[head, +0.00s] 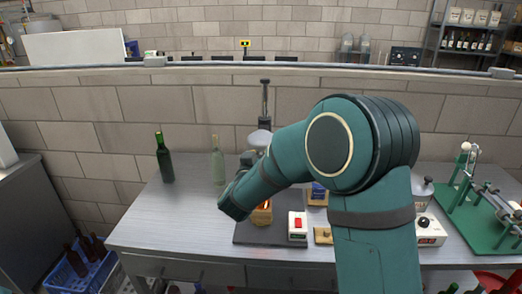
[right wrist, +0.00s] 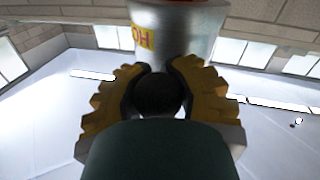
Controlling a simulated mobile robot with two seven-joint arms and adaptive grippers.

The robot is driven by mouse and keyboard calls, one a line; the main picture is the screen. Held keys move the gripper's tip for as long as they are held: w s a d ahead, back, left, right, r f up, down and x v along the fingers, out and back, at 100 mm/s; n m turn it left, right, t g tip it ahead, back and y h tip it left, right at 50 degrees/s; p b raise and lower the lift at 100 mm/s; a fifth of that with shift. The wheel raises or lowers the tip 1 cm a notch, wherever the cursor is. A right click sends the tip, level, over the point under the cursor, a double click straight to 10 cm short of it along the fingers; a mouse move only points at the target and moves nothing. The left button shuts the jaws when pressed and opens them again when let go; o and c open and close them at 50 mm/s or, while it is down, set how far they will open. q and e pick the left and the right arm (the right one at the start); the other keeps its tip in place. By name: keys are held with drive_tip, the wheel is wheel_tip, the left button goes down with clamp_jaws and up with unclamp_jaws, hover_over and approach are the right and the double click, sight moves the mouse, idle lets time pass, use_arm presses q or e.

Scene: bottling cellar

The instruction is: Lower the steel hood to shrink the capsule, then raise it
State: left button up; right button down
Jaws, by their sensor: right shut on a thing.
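The steel hood (right wrist: 185,30) fills the top of the right wrist view, with a yellow label in red letters. My right gripper (right wrist: 158,72) is shut on a dark round knob (right wrist: 158,95) just in front of the hood. In the head view a grey steel dome (head: 259,138) on an upright post (head: 265,98) shows behind my right arm, which hides most of the hood and the fingers. An orange glow shows at a wooden block (head: 262,217) below. I cannot make out the capsule or its bottle. My left gripper is not in view.
A green bottle (head: 164,160) and a clear bottle (head: 218,162) stand left on the bench. A box with a red switch (head: 297,224) sits on the dark mat (head: 250,236). A green machine (head: 458,208) stands right. The bench's left front is clear.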

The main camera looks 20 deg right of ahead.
drive_tip(key=shift+s+f, duration=0.1)
drive_tip(key=shift+f, duration=0.4)
drive_tip(key=c, duration=1.4)
unclamp_jaws()
drive_tip(key=o, duration=0.8)
drive_tip(key=shift+r, duration=0.1)
drive_tip(key=shift+o, duration=0.2)
drive_tip(key=shift+s+a, duration=0.1)
drive_tip(key=v, duration=1.1)
drive_tip(key=shift+s+a, duration=0.2)
drive_tip(key=shift+s, duration=0.15)
